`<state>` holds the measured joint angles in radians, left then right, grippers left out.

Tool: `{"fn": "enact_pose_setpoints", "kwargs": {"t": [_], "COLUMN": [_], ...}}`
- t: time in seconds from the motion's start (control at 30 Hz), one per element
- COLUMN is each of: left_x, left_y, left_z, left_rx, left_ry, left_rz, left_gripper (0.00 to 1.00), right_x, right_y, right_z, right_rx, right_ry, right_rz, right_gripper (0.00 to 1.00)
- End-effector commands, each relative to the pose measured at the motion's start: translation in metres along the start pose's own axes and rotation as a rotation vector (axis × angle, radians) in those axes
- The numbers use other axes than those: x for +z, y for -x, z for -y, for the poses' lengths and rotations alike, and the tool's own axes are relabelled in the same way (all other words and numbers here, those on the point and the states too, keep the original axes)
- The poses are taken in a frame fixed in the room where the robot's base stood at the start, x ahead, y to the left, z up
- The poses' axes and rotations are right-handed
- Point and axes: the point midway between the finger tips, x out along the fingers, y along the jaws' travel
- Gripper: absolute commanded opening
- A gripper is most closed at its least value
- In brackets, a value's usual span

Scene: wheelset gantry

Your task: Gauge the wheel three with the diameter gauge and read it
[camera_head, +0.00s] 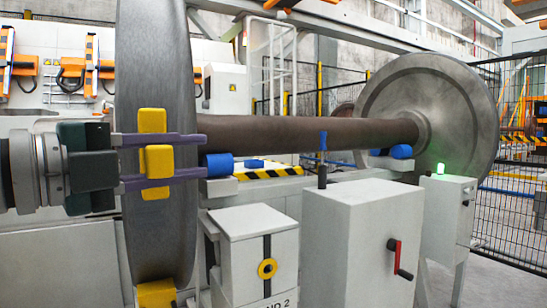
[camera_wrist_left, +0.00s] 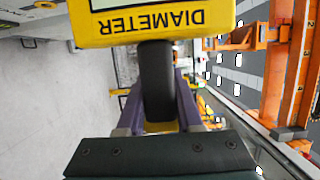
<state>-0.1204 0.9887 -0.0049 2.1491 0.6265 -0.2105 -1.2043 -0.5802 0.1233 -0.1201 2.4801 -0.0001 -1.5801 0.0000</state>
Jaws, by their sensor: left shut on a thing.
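My left gripper (camera_head: 200,155) comes in from the left in the head view, its two purple fingers shut on the diameter gauge (camera_head: 157,160). The gauge's yellow parts appear in front of the near wheel's (camera_head: 155,60) broad grey rim; I cannot tell whether they touch it. In the left wrist view the gauge (camera_wrist_left: 155,22) has a yellow body lettered DIAMETER, upside down, and a dark handle between the fingers (camera_wrist_left: 158,95). Its reading is not visible. No wheel number shows on the near wheel or the far wheel (camera_head: 430,95). My right gripper is not in view.
A brown axle (camera_head: 310,133) joins the wheels, with blue rollers (camera_head: 217,165) beneath. A green light (camera_head: 441,169) glows on the right box. Mesh fencing (camera_head: 515,190) bounds the right.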

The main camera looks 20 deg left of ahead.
Motion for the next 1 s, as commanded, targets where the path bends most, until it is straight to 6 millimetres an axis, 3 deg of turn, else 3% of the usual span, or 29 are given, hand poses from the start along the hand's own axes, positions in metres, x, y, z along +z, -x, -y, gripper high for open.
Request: {"fn": "enact_pose_setpoints", "kwargs": {"t": [1.0], "left_x": [0.019], "left_y": [-0.006], "left_z": [0.002], "left_rx": [-0.005], "left_ry": [-0.003], "left_rz": [-0.001], "left_gripper": [0.0], "right_x": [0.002], "right_y": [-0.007], "right_z": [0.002], "right_rx": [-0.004], "right_ry": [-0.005], "right_rz": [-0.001], "right_gripper": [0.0]}}
